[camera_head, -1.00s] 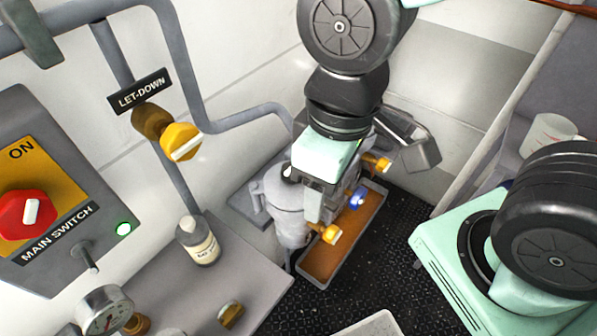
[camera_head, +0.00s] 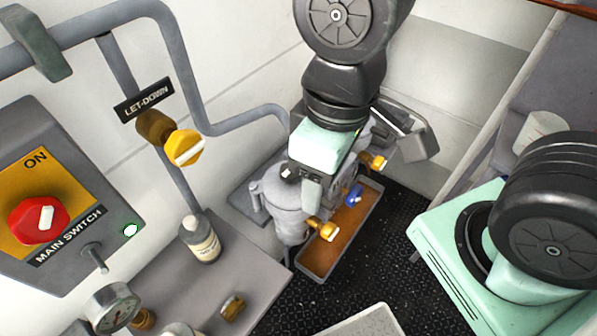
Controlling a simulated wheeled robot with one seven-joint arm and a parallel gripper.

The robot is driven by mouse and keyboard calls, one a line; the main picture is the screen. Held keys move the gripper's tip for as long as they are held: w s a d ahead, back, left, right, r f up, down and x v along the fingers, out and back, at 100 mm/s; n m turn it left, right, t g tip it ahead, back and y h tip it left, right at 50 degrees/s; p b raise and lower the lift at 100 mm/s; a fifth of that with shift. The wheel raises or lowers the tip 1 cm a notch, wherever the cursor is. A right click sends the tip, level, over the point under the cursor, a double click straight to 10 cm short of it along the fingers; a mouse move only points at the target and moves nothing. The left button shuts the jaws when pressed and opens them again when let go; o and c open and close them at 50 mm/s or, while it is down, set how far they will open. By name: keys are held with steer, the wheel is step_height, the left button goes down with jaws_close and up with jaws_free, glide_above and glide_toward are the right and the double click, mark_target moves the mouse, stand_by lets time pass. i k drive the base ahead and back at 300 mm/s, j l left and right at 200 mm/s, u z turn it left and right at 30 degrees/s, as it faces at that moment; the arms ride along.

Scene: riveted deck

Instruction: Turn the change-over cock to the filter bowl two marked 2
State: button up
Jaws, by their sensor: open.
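The grey filter unit (camera_head: 280,205) stands low by the wall, with a rounded bowl at its near left side. Brass-yellow fittings stick out at its front (camera_head: 322,229) and at its far side (camera_head: 373,161). A small blue part (camera_head: 353,195) shows just right of my gripper; I cannot tell what it is. My gripper (camera_head: 312,194) points down over the unit, open, with one pale finger clearly visible. The gripper and my arm hide the middle of the unit. The change-over cock's handle and the mark 2 cannot be made out. Whether my fingers touch anything is unclear.
An orange-brown tray (camera_head: 322,262) lies under the unit on the black deck. A let-down valve (camera_head: 183,147), main switch box (camera_head: 70,235), labelled bottle (camera_head: 200,240) and gauge (camera_head: 112,306) are at left. A white cup (camera_head: 540,130) stands at right.

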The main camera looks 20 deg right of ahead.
mark_target(353, 195)
steer(key=k+l+z, duration=0.1)
steer(key=k+z, duration=0.25)
steer(key=k+l+z, duration=0.2)
steer(key=k+z, duration=0.2)
steer(key=k, duration=0.05)
